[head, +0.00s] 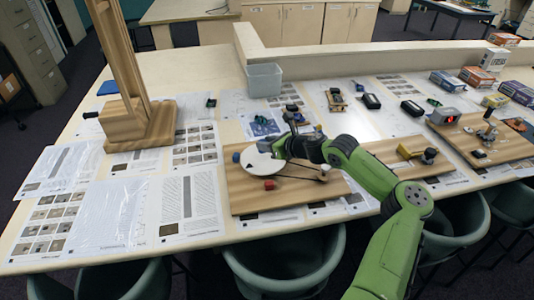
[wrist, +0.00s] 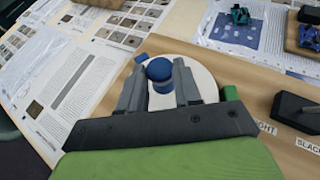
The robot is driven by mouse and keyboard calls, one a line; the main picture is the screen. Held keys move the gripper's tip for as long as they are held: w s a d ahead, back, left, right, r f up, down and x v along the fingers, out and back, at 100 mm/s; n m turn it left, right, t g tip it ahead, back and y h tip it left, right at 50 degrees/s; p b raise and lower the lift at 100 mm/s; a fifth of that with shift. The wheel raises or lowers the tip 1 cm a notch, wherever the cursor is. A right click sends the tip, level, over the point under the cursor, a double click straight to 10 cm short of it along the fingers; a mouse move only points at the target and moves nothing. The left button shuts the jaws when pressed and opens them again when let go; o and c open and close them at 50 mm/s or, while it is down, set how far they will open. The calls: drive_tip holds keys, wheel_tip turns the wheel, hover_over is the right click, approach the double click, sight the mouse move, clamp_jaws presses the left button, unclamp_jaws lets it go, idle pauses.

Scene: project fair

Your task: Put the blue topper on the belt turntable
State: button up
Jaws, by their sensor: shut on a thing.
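The blue topper (wrist: 159,72) is a round blue piece held between the two fingers of my gripper (wrist: 159,66), which is shut on it. It also shows in the head view (head: 264,146), partly covered by my gripper (head: 277,149). The belt turntable is a white disc (head: 258,164) on a wooden board; its rim shows in the wrist view (wrist: 205,82). The topper is over the disc, inside its edge. I cannot tell whether it touches the disc.
A second small blue piece (head: 236,157) stands beside the disc, and a red piece (head: 269,184) is in front of it. The wooden board (head: 245,197) carries a belt running right. A tall wooden stand (head: 140,122) is at left; a grey bin (head: 264,80) is behind.

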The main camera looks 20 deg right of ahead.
drive_tip(key=shift+f, duration=1.5)
drive_tip(key=o, duration=1)
drive_tip(key=shift+f, duration=0.1)
